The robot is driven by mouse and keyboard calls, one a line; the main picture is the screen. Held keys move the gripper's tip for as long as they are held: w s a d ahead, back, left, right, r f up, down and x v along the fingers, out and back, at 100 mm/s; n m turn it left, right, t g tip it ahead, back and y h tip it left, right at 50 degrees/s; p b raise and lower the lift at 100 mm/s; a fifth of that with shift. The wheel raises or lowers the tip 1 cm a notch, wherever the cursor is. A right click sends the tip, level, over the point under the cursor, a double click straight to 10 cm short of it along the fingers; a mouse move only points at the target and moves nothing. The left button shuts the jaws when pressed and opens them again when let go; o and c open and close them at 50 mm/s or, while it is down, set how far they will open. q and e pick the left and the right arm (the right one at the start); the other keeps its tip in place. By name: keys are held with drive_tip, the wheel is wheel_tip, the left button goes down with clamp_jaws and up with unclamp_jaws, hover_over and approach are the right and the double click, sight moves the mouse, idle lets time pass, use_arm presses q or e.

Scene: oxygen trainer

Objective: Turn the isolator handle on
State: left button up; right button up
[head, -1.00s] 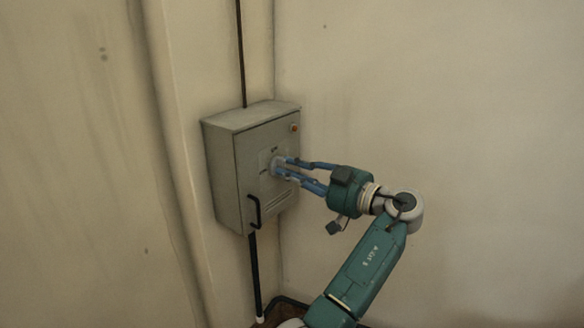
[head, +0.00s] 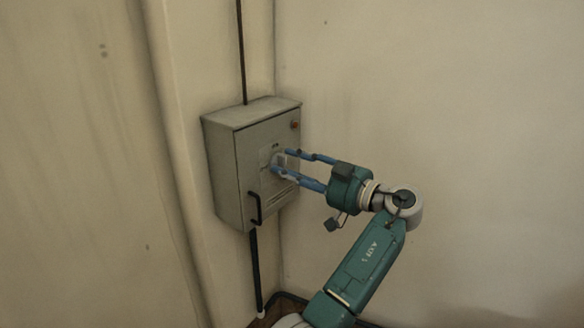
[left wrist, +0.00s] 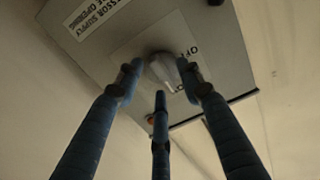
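The grey isolator box (head: 228,170) is on the wall in the head view. Its pale grey isolator handle (head: 281,159) is on the front door, over a light label plate. In the left wrist view the handle (left wrist: 166,72) looks like a rounded grip, with partly hidden "OFF" lettering beside it. My left gripper (head: 282,162) is at the door, its blue fingers spread around the handle. In the left wrist view the left gripper (left wrist: 160,80) has fingertips on either side of the handle and a third finger below. The fingers look open; light contact cannot be ruled out.
A black door pull (head: 256,208) sticks out at the door's lower left. A small orange-red lamp or button (head: 295,125) is at the upper right. A dark conduit (head: 257,270) runs below the box. The wall to the right is bare.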

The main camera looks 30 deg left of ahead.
use_arm(q)
drive_tip(key=d, duration=0.7)
drive_tip(key=shift+s+d, duration=0.3)
drive_tip(key=shift+f, duration=0.15)
